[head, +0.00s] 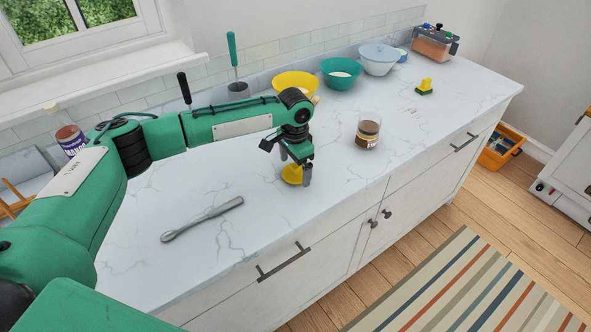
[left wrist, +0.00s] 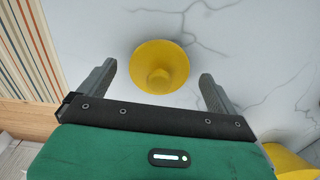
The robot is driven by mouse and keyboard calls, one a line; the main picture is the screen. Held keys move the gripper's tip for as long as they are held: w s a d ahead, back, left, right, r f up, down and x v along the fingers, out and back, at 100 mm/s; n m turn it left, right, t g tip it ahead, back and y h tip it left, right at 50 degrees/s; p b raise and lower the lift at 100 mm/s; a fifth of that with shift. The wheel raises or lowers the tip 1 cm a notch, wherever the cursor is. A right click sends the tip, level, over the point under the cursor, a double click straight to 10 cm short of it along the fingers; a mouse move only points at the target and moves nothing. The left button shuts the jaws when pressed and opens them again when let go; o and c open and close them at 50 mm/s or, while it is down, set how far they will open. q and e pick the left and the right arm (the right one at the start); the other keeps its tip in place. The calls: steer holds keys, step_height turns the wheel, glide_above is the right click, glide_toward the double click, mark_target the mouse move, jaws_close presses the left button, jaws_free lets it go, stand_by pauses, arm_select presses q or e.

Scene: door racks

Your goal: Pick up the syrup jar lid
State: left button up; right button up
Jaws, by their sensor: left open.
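The yellow round lid (head: 291,174) with a raised centre knob sits on the white marble counter near its front edge. It also shows in the left wrist view (left wrist: 160,57), just ahead of and between the fingertips. My left gripper (head: 294,178) is open right above the lid and partly hides it in the head view. In the left wrist view the open fingers (left wrist: 157,72) have a gap on both sides of the lid. A glass jar with brown contents (head: 368,131) stands without a lid to the right. My right gripper is not in view.
A grey metal utensil (head: 203,218) lies left of the lid. A yellow bowl (head: 296,80), a green bowl (head: 341,73) and a pale blue bowl (head: 380,60) stand along the back. The front middle counter is clear.

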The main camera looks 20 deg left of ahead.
arm_select(q)
steer(key=shift+f, duration=0.5)
steer(key=c, duration=1.1)
steer(key=shift+o, duration=0.2)
steer(key=shift+r, duration=0.2)
